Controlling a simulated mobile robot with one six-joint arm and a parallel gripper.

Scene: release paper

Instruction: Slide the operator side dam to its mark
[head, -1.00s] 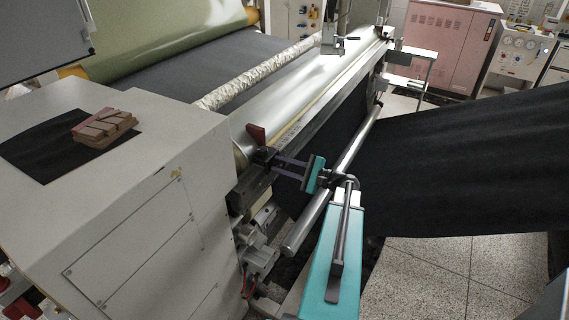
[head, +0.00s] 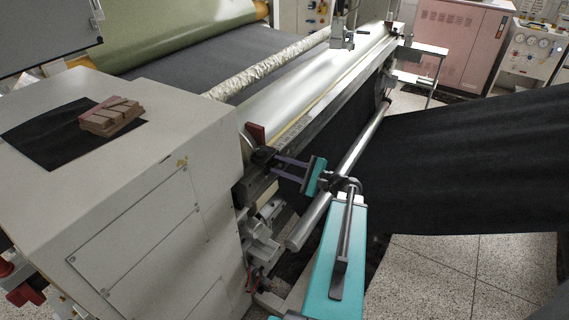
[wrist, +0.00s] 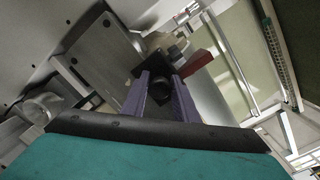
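The operator side dam shows as a red plate (head: 256,133) on a black block with a round black knob (head: 263,155), at the near end of the long metal roll. In the wrist view the red plate (wrist: 196,64) stands just beyond the knob (wrist: 160,89). My gripper (head: 275,160) has purple fingers that reach to the dam from the right. In the wrist view my gripper (wrist: 160,78) has one finger on each side of the knob, seemingly closed on it. The contact itself is partly hidden. I cannot make out the mark.
A grey machine housing (head: 125,200) stands close left of the dam, with brown blocks (head: 108,116) on a black sheet on top. Black web (head: 470,165) spans the right. A bracket (head: 342,35) stands at the roll's far end.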

